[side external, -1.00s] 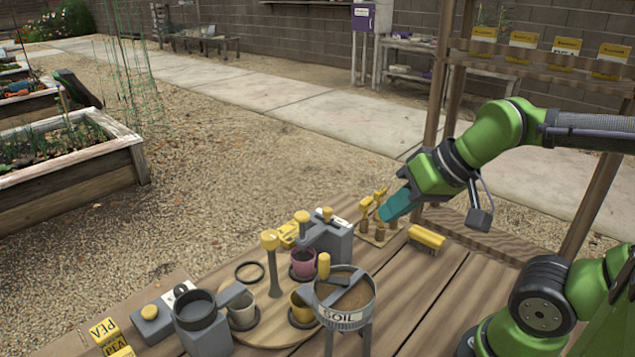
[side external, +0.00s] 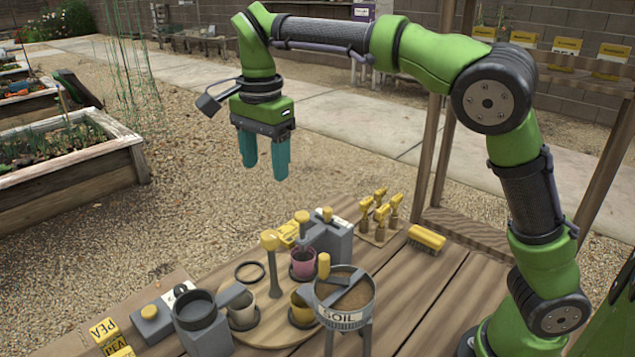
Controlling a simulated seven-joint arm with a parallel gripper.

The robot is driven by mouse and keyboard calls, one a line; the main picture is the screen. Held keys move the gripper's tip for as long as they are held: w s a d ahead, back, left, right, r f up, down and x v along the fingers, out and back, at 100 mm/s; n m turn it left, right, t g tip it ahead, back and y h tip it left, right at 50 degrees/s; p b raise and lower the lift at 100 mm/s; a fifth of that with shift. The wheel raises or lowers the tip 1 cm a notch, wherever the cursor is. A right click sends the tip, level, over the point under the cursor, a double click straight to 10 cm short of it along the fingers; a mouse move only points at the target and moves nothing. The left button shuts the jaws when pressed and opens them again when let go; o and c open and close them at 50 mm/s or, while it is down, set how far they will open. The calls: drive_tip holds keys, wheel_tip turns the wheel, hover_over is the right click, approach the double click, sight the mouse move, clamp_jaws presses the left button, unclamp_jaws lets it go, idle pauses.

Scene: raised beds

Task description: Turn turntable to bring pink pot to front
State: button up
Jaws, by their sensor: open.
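The round wooden turntable (side external: 277,333) lies on the table. It carries a pink pot (side external: 303,264) at its back right, a grey-white pot (side external: 241,312) at its front left and a yellow pot (side external: 301,309) at its front right. Each pot stands on a dark saucer. An empty dark ring (side external: 249,272) lies at the turntable's back left. A yellow-topped grey post (side external: 271,262) rises near its middle. My gripper (side external: 265,172) is open and empty, pointing down, well above the turntable and apart from everything. The soil hopper hides part of the turntable's right side.
The soil hopper (side external: 344,318) stands at the front right. A grey dispenser (side external: 331,238) stands behind the pink pot. A grey cup-topped unit (side external: 201,322) is at the left. Yellow-handled tools (side external: 379,214) and a yellow brush (side external: 426,238) are at the back right.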

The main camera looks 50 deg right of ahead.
sight(270, 234)
drive_tip(key=f+m, duration=0.1)
drive_tip(key=f, duration=0.3)
drive_tip(key=f+m, duration=0.2)
drive_tip(key=f, duration=0.3)
drive_tip(key=s+f+m, duration=0.1)
drive_tip(key=f, duration=0.4)
drive_tip(key=shift+a+f+g, duration=0.15)
drive_tip(key=shift+a+g, duration=0.15)
drive_tip(key=shift+a, duration=0.1)
drive_tip(key=c, duration=1.1)
drive_tip(key=shift+o, duration=0.3)
drive_tip(key=shift+w, duration=0.1)
